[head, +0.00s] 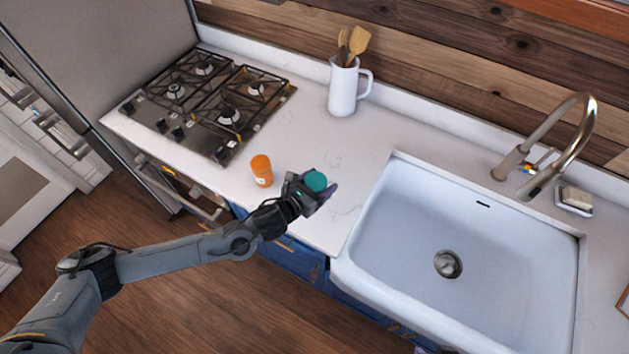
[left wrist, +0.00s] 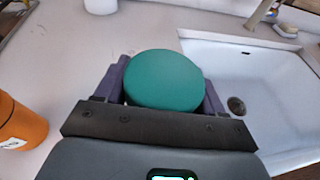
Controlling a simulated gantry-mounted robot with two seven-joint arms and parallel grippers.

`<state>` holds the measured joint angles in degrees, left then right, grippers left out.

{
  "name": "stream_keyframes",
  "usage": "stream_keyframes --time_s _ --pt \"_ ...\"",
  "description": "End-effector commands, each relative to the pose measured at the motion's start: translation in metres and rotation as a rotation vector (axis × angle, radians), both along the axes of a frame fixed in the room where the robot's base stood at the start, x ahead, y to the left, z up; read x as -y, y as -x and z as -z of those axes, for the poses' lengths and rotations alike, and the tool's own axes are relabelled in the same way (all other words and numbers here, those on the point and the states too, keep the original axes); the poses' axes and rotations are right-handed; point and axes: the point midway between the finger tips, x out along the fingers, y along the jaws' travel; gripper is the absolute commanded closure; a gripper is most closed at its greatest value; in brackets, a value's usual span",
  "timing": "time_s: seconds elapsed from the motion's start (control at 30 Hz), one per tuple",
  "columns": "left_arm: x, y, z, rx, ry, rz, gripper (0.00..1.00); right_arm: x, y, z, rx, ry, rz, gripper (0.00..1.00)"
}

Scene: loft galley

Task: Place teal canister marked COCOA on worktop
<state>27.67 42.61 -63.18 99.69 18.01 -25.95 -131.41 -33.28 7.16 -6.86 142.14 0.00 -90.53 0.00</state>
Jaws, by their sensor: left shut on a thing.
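The teal canister (head: 315,181) is held between the fingers of my left gripper (head: 320,190), which is shut on it. It is over the white worktop (head: 300,150), between the orange canister and the sink. In the left wrist view the canister's round teal top (left wrist: 164,80) shows between the two dark fingers. Its lower part and any COCOA marking are hidden, and I cannot tell whether its base touches the worktop. My right gripper is not in view.
An orange canister (head: 261,170) stands just left of my left gripper. A white jug with wooden utensils (head: 343,88) stands at the back. The gas hob (head: 210,100) is to the left. The white sink (head: 450,230) with a tap (head: 560,150) is to the right.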

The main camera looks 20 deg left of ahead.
Motion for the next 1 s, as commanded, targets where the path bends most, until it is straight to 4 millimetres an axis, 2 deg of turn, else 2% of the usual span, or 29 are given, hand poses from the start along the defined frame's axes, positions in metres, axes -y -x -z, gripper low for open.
stream_keyframes --time_s 0.1,0.3,0.47,0.73,1.0 --pt "-0.012 -0.017 0.011 0.001 -0.001 -0.003 0.69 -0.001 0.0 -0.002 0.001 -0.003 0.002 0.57" --pt "-0.022 -0.032 0.022 0.002 0.001 -0.001 0.69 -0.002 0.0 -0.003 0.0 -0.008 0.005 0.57" --pt "-0.024 -0.034 0.029 0.0 0.002 -0.001 0.69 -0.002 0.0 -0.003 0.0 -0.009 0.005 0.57" --pt "-0.023 -0.033 0.06 -0.001 0.002 -0.001 0.69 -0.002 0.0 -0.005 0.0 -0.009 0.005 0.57" --pt "-0.023 -0.033 0.064 0.001 0.002 0.001 0.69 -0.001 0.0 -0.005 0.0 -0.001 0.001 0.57"
